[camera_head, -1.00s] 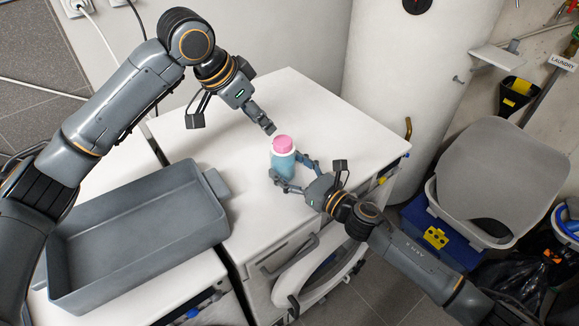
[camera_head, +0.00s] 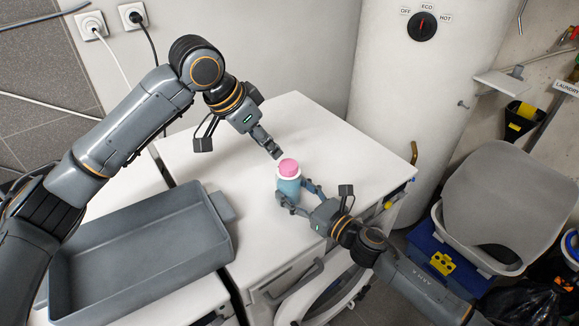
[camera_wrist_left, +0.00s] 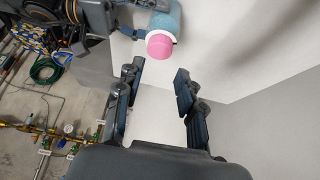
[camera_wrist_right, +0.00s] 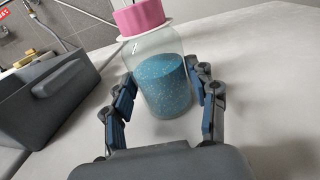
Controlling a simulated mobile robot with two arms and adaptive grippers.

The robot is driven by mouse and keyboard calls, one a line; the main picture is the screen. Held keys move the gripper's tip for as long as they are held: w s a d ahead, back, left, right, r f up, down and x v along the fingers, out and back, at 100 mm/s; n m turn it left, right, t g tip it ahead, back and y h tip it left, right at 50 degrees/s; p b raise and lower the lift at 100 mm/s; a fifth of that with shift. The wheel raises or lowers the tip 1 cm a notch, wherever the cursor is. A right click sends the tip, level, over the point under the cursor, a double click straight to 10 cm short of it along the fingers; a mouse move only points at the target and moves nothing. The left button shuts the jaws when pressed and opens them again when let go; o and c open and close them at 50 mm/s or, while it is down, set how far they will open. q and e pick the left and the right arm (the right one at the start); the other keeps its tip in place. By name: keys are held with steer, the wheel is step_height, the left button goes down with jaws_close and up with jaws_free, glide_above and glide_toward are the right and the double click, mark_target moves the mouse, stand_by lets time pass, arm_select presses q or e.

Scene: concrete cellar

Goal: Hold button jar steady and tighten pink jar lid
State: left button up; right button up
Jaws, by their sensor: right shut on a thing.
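The button jar (camera_head: 289,188) stands upright on the white machine top, a clear jar with blue contents. Its pink lid (camera_head: 288,167) sits on the white neck ring. My right gripper (camera_head: 294,198) is shut around the jar body from the front right; the right wrist view shows its fingers (camera_wrist_right: 165,110) on both sides of the jar (camera_wrist_right: 162,85). My left gripper (camera_head: 278,153) is above and just left of the lid, apart from it. In the left wrist view its fingers (camera_wrist_left: 153,95) are spread with nothing between them, and the pink lid (camera_wrist_left: 159,44) lies beyond the fingertips.
A grey tray (camera_head: 222,250) lies to the left of the jar on a neighbouring white top. The white top (camera_head: 330,130) behind the jar is clear. A white boiler (camera_head: 400,90) stands at the back right, and a laundry basket (camera_head: 490,180) is on the right.

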mark_target(288, 164)
arm_select(q)
steer(key=o, duration=0.6)
steer(key=shift+c, duration=0.2)
steer(key=d+r+m+y, duration=0.2)
steer(key=m, duration=1.2)
steer(key=d+r+m+y, duration=0.2)
steer(key=m, duration=1.1)
steer(key=x, duration=1.2)
steer(key=shift+s+f, duration=0.15)
steer(key=shift+s, duration=0.15)
